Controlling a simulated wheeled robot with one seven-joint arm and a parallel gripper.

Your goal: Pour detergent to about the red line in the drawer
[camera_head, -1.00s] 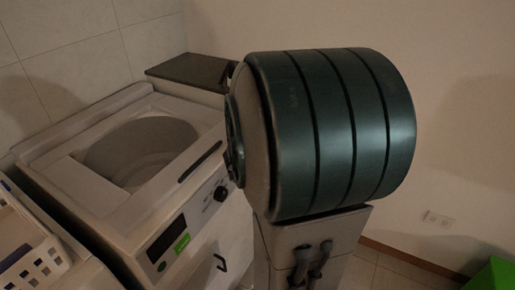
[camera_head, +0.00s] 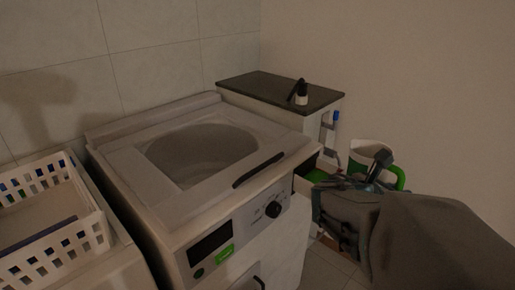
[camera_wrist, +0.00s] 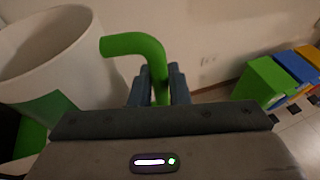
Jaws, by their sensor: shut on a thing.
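A white jug (camera_head: 372,150) with a green handle (camera_head: 401,180) is at the right of the washer in the head view. My gripper (camera_head: 380,160) is beside it, in front of the drawer. In the wrist view my gripper (camera_wrist: 160,88) is shut on the green handle (camera_wrist: 133,44), with the white jug (camera_wrist: 45,50) to the left. The washer's drawer (camera_head: 308,178) stands open at its front right corner, and green shows there; I cannot tell whether it is liquid. The red line and the jug's contents cannot be seen.
The washer (camera_head: 130,170) has a round lid and a control panel. A white basket (camera_head: 95,220) stands at left. A dark-topped cabinet (camera_head: 265,88) with a small black-and-white item (camera_head: 300,95) is behind the drawer. Green, blue and yellow bins (camera_wrist: 265,80) are at right in the wrist view.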

